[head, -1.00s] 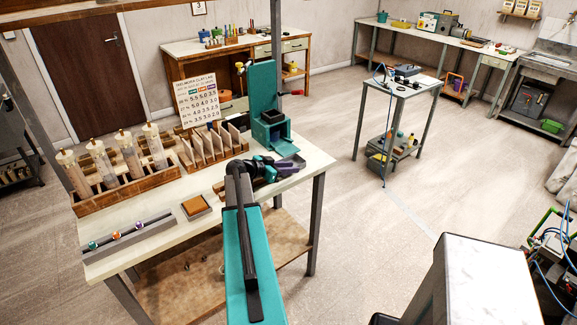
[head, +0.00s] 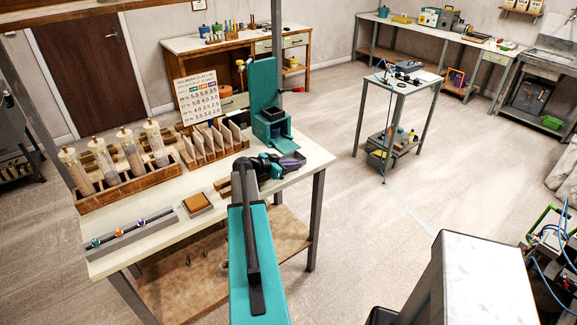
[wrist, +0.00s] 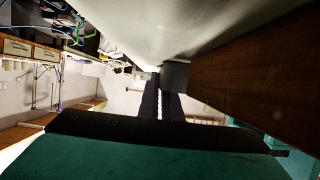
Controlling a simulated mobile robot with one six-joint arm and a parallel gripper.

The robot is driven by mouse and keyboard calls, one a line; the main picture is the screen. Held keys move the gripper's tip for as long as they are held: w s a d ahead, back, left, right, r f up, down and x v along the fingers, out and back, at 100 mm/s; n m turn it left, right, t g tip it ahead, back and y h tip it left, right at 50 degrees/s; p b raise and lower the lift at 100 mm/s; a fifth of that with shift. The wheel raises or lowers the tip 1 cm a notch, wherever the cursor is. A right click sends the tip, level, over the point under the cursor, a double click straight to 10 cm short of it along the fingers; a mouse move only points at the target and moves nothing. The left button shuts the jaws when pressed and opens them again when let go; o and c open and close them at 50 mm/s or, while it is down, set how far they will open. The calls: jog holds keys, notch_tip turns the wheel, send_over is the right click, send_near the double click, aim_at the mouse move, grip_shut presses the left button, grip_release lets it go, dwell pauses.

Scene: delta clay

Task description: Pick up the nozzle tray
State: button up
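A long grey rail (head: 133,236) with three small coloured pieces, teal, orange and purple, lies along the front left of the white-topped bench; it looks like the nozzle tray. My gripper (head: 277,165) is at the bench's right part, in front of the teal press, well to the right of the rail. Its fingers are small and blurred there against a dark purple object (head: 293,160). In the wrist view two dark finger shapes (wrist: 162,103) stand close together with a pale strip between them. I cannot tell their opening. The rail is not recognisable in the wrist view.
A small tray with a tan block (head: 197,202) lies right of the rail. Behind are a wooden rack of clear cylinders (head: 130,180), a slotted rack (head: 213,147), a chart (head: 198,98) and the teal press (head: 265,100). A brown wooden surface (wrist: 260,75) is close in the wrist view.

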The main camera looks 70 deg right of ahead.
jog(key=shift+r, duration=0.15)
grip_shut()
jog(key=shift+r+b, duration=1)
jog(key=shift+r, duration=0.05)
jog(key=s+a+r, duration=0.2)
jog(key=s+a, duration=0.6)
jog(key=a, duration=0.5)
jog(key=shift+a+r, duration=0.25)
jog(key=shift+r, duration=0.15)
jog(key=shift+s+a+f, duration=0.1)
jog(key=shift+s, duration=0.05)
dwell(0.4)
